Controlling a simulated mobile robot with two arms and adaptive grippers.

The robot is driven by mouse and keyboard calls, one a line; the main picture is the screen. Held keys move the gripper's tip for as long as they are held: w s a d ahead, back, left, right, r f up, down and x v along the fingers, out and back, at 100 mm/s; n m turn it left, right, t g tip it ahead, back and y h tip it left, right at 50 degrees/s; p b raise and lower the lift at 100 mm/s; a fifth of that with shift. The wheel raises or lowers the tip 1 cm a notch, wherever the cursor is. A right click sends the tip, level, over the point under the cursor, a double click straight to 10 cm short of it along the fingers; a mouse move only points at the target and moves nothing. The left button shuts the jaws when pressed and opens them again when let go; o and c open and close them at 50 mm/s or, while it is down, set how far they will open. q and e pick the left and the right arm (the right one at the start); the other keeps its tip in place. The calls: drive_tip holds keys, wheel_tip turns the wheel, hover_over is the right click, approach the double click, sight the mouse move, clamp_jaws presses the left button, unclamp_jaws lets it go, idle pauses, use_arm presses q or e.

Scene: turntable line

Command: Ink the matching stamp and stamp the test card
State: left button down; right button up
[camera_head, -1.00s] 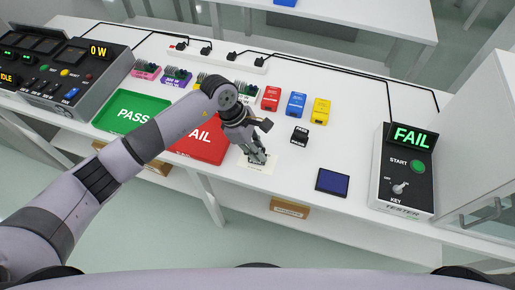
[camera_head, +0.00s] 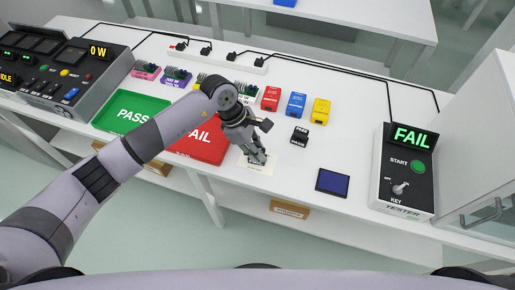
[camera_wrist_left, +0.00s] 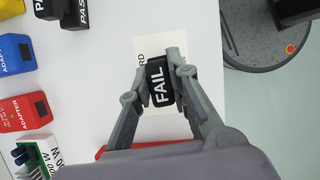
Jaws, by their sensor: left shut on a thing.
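My left gripper (camera_head: 257,155) is shut on the black FAIL stamp, which shows clearly between the fingers in the left wrist view (camera_wrist_left: 159,84). The stamp is over the white test card (camera_head: 262,166); the card also shows in the left wrist view (camera_wrist_left: 145,48). I cannot tell whether the stamp touches the card. The black PASS stamp (camera_head: 300,136) stands on the table to the right. The blue ink pad (camera_head: 332,182) lies farther right. The tester (camera_head: 405,175) at the right has a screen reading FAIL in green (camera_head: 411,136). My right gripper is not in view.
A red FAIL tray (camera_head: 205,150) and a green PASS tray (camera_head: 125,112) lie left of the card. Red (camera_head: 271,98), blue (camera_head: 296,104) and yellow (camera_head: 320,111) adapters stand behind. A control console (camera_head: 70,75) is at far left. Table around the ink pad is clear.

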use_arm(q)
drive_tip(key=shift+a+r+p, duration=0.1)
drive_tip(key=shift+r+p, duration=0.4)
drive_tip(key=shift+r, duration=0.4)
drive_tip(key=shift+r+p, duration=1.05)
drive_tip(key=shift+r, duration=1.45)
